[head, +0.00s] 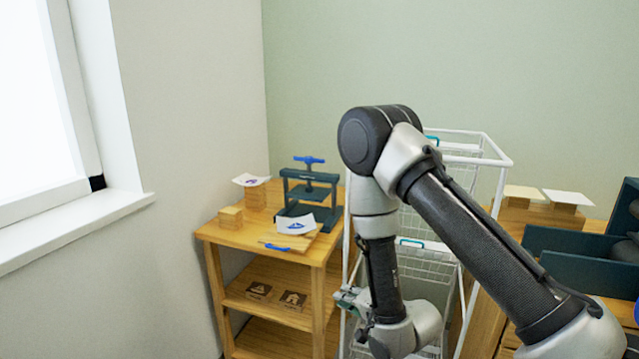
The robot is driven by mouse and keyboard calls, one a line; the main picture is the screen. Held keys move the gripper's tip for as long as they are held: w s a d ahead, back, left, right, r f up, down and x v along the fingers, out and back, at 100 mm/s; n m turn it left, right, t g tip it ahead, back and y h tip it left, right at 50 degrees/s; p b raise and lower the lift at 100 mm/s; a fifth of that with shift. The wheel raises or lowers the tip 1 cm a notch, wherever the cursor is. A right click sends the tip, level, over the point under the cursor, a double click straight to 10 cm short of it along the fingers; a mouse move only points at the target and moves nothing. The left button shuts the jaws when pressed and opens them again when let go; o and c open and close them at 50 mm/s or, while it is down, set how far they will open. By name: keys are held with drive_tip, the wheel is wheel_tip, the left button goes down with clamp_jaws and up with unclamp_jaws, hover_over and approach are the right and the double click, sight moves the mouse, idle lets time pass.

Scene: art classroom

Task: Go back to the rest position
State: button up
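My arm reaches forward from the lower right and folds down at its elbow. My gripper (350,302) is low in front of the white wire rack, to the right of the wooden shelf table (220,236). It is small and partly hidden by my wrist, so I cannot tell whether its fingers are open or shut. I see nothing clearly held in it.
The white wire rack (497,195) stands close behind my arm. The table bears a dark press (310,200) with a blue handle, wooden blocks (230,217) and papers. Dark bins (575,262) stand at right. A window ledge (75,225) is at left.

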drive_tip(key=s+d+f+n+g+h, duration=0.3)
drive_tip(key=s+f+g, duration=0.1)
drive_tip(key=f, duration=0.3)
drive_tip(key=s+d+r+n+g+h, duration=0.3)
drive_tip(key=s+d+r+n+g, duration=0.15)
drive_tip(key=d, duration=0.25)
drive_tip(key=s+d+r, duration=0.6)
drive_tip(key=r, duration=0.5)
drive_tip(key=s+d+r+t+h, duration=0.1)
drive_tip(key=s+d+r, duration=0.5)
drive_tip(key=r, duration=0.6)
drive_tip(key=s+d+r, duration=0.6)
drive_tip(key=d+r, duration=0.1)
drive_tip(key=r, duration=0.5)
drive_tip(key=shift+r+t+h, duration=0.15)
drive_tip(key=shift+t+h, duration=0.15)
drive_tip(key=shift+t, duration=0.05)
drive_tip(key=shift+s, duration=0.1)
